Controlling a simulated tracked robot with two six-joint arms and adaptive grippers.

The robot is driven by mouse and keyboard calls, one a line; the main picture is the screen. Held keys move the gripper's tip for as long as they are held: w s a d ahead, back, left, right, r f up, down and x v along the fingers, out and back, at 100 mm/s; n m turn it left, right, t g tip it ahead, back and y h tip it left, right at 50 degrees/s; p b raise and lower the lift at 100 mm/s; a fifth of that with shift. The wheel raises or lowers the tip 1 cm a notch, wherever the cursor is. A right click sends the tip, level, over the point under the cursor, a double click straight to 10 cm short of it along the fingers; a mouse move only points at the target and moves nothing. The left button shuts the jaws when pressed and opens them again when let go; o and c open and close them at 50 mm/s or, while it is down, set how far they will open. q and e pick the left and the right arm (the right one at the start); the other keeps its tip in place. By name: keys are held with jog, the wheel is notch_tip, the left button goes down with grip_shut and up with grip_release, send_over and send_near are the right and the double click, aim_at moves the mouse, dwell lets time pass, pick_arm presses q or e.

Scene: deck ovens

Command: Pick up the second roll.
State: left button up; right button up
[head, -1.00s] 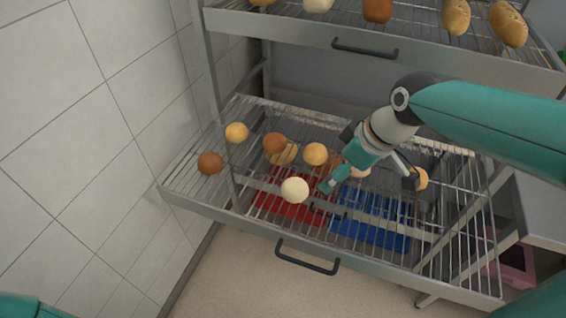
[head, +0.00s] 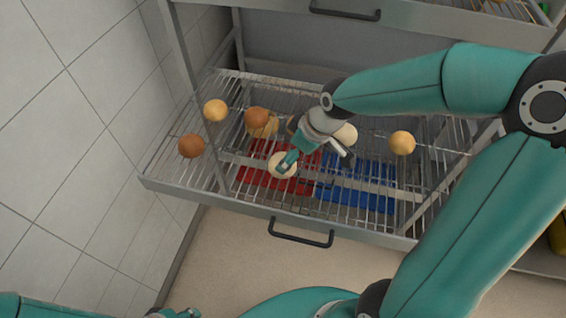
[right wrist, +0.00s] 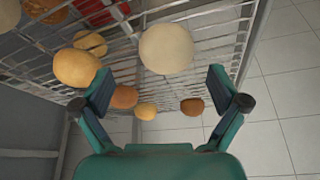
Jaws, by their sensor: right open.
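Several rolls lie on the wire rack (head: 160,181). A pale roll (head: 282,165) sits near its front, partly covered by a finger of my right gripper (head: 314,160). In the right wrist view this pale roll (right wrist: 166,49) lies ahead of and between the spread fingers of the right gripper (right wrist: 162,90), with nothing held. A golden roll (right wrist: 77,68) is just outside the left finger there. Which roll is the second one cannot be told. At the bottom edge of the head view, a small teal part, perhaps my left gripper (head: 176,313), is mostly cut off.
Other rolls include brown (head: 191,145), golden (head: 215,110) and another brown (head: 257,119) on the left, a pale one (head: 345,135) behind my gripper, and a golden one (head: 402,142) at right. Red (head: 250,180) and blue (head: 360,200) items lie below the wires. A handle (head: 300,236) juts from the front.

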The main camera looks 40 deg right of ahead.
aim_at(275, 160)
jog(key=shift+w+a+f, duration=0.1)
jog(key=shift+a+f, duration=0.15)
jog(key=shift+f, duration=0.35)
jog(key=x, duration=0.4)
jog(key=shift+a, duration=0.2)
jog(key=c, duration=1.1)
